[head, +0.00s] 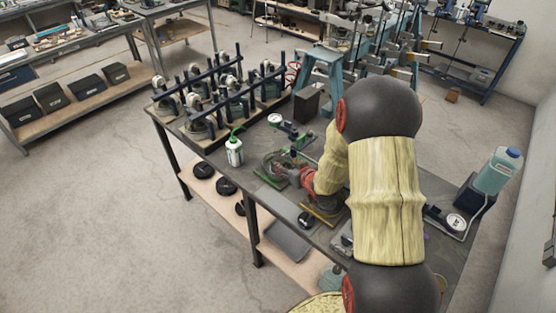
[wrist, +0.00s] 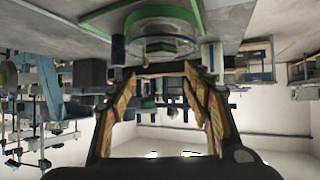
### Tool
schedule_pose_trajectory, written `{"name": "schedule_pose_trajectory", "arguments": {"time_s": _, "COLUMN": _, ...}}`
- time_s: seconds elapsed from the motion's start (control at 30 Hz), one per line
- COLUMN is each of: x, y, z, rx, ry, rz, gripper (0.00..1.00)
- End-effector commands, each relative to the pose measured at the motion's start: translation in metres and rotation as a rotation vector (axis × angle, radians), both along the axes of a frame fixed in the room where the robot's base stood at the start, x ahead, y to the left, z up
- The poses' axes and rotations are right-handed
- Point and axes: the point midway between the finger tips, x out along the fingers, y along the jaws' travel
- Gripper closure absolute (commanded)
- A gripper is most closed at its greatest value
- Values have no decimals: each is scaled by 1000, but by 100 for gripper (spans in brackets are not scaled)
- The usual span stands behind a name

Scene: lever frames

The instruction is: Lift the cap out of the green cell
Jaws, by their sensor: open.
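The green cell (head: 262,179) is a green-edged base on the workbench, just left of my gripper (head: 289,172) in the head view. A round, clear-looking piece (head: 273,160) sits on it, partly hidden by my arm. In the wrist view the green cell (wrist: 195,16) is at the top, with a clear round body (wrist: 165,42) at it. I cannot tell which part is the cap. My gripper (wrist: 164,70) is open, its two fingers spread just below the round body in that picture, with nothing seen between them. Contact cannot be made out.
A white bottle with a green top (head: 234,152) stands left of the cell. A small gauge device (head: 275,119) is behind it. A rack of clamps (head: 215,100) fills the bench's far left. A yellow-edged base (head: 325,212) lies near my arm. Black discs (head: 226,186) lie on the lower shelf.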

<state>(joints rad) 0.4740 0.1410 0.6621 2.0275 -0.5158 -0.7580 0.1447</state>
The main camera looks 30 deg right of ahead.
Motion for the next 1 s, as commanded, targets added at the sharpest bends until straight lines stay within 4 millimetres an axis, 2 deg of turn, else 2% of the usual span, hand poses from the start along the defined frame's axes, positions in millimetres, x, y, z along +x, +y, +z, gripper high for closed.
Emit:
{"name": "schedule_pose_trajectory", "arguments": {"time_s": 0.17, "x": 2, "y": -1, "z": -15, "rx": 26, "ry": -31, "rz": 10, "gripper": 50}}
{"name": "schedule_pose_trajectory", "arguments": {"time_s": 0.47, "x": 27, "y": -2, "z": -30, "rx": 26, "ry": -34, "rz": 11, "gripper": 50}}
{"name": "schedule_pose_trajectory", "arguments": {"time_s": 0.7, "x": 55, "y": -3, "z": -46, "rx": 26, "ry": -35, "rz": 10, "gripper": 50}}
{"name": "schedule_pose_trajectory", "arguments": {"time_s": 0.83, "x": 65, "y": -3, "z": -51, "rx": 26, "ry": -34, "rz": 10, "gripper": 50}}
{"name": "schedule_pose_trajectory", "arguments": {"time_s": 1.0, "x": 68, "y": -3, "z": -51, "rx": 26, "ry": -35, "rz": 10, "gripper": 50}}
